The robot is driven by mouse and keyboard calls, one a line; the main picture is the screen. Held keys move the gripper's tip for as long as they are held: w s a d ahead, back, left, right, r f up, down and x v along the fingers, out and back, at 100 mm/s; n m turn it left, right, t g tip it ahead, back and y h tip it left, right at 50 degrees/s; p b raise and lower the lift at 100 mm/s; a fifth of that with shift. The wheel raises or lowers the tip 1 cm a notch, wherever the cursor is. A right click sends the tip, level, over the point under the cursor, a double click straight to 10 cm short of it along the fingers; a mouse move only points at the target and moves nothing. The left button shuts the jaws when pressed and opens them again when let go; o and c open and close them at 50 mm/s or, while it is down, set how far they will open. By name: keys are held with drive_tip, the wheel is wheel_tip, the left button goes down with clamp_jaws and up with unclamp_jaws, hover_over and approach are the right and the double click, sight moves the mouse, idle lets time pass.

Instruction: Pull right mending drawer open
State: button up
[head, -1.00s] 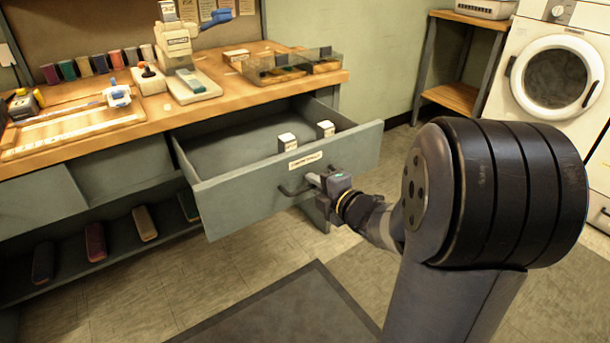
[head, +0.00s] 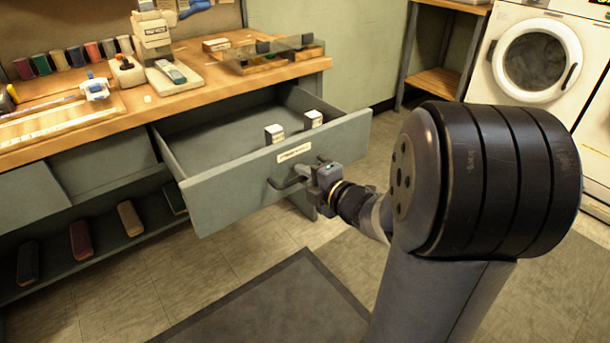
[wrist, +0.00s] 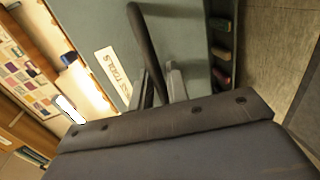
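The right drawer (head: 235,192) under the workbench is grey-green and stands well open, its inside showing. Two small white-topped dark blocks (head: 274,134) are inside, near its front. A pale label (head: 293,152) is on its front; in the wrist view the label (wrist: 113,78) seems to end in "TOOLS". The dark bar handle (head: 283,187) sticks out below the label. My gripper (head: 313,177) is at the handle. In the wrist view the handle (wrist: 143,40) passes between my fingers (wrist: 163,88), which look closed around it. The fingertips' contact is partly hidden.
The wooden workbench top (head: 135,108) carries spools, a white machine (head: 155,50) and clear trays (head: 270,55). A lower shelf (head: 100,250) holds several coloured cases. A dark floor mat (head: 270,305) lies before the bench. A white washer (head: 535,60) stands back right.

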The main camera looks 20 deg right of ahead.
drive_tip(key=p+v, duration=0.3)
drive_tip(key=v, duration=0.7)
drive_tip(key=shift+s, duration=0.3)
drive_tip(key=shift+w, duration=0.1)
drive_tip(key=shift+b+x, duration=1.55)
drive_tip(key=shift+x, duration=3.95)
drive_tip(key=shift+r, duration=0.1)
